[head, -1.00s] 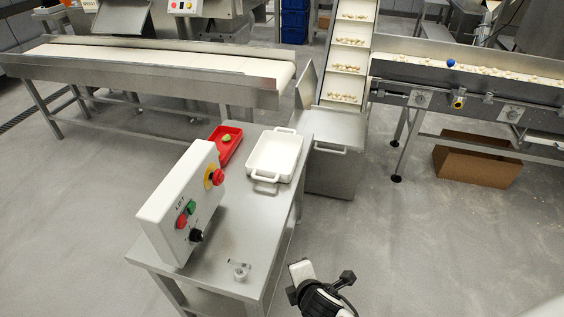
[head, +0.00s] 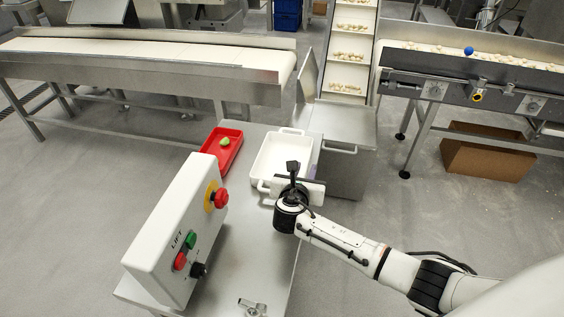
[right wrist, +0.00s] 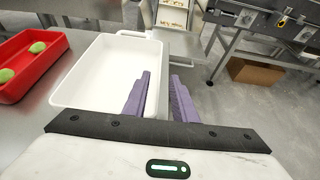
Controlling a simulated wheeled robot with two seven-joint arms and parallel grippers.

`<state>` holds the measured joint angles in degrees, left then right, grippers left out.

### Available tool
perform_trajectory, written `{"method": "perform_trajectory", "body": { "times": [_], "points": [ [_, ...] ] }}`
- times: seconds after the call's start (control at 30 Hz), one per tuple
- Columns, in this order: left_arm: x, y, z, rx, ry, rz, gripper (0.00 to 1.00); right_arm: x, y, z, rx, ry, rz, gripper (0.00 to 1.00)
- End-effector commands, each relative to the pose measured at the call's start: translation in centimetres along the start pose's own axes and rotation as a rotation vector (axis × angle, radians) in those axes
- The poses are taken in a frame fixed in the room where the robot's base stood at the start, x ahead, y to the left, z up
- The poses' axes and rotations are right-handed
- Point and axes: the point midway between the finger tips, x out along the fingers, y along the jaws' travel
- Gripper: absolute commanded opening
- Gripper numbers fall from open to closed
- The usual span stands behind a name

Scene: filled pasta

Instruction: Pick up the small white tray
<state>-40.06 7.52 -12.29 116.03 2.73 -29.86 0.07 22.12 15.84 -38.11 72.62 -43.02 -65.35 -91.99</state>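The small white tray (head: 270,160) is a deep rectangular dish with a loop handle at each end. It stands empty on the steel table, and also fills the left middle of the right wrist view (right wrist: 85,98). My right gripper (head: 312,178) is at the tray's near right corner. In the right wrist view its two purple fingers (right wrist: 160,98) are apart with nothing gripped between them. The left finger overlaps the tray's right side and the right finger is outside it. Whether they touch the tray cannot be told. My left gripper is out of view.
A red tray (head: 232,160) with green pieces stands left of the white tray. A LIFT control box (head: 165,245) with buttons stands on the table's (head: 240,262) left side. An inclined conveyor (head: 348,70) with a steel hopper (head: 345,125) is behind.

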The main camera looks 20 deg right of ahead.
Motion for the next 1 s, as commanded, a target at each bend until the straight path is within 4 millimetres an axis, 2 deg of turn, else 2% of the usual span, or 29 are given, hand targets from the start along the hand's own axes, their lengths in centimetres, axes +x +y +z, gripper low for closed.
{"method": "perform_trajectory", "body": {
  "times": [0.17, 0.37, 0.5, 0.77, 0.8, 0.93, 1.0],
  "points": [
    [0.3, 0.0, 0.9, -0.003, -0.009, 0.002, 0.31, 1.4, 0.0, -0.2, 0.002, 0.001, 0.000, 0.25],
    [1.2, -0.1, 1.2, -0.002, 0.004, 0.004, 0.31, 4.3, 0.0, -1.0, 0.002, 0.001, 0.000, 0.25],
    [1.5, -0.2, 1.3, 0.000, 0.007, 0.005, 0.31, 5.9, 0.0, -0.8, 0.002, 0.001, 0.000, 0.25],
    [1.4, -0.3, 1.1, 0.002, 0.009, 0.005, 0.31, 6.2, 0.0, -0.6, 0.003, 0.002, 0.002, 0.25],
    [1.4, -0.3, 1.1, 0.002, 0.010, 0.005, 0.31, 6.2, 0.0, -0.6, 0.003, 0.002, 0.002, 0.23],
    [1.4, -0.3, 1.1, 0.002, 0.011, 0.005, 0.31, 6.1, 0.0, -0.6, 0.003, 0.002, 0.002, 0.01],
    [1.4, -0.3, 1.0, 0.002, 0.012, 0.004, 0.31, 6.1, 0.0, -0.6, 0.003, 0.002, 0.002, 0.00]
  ]
}}
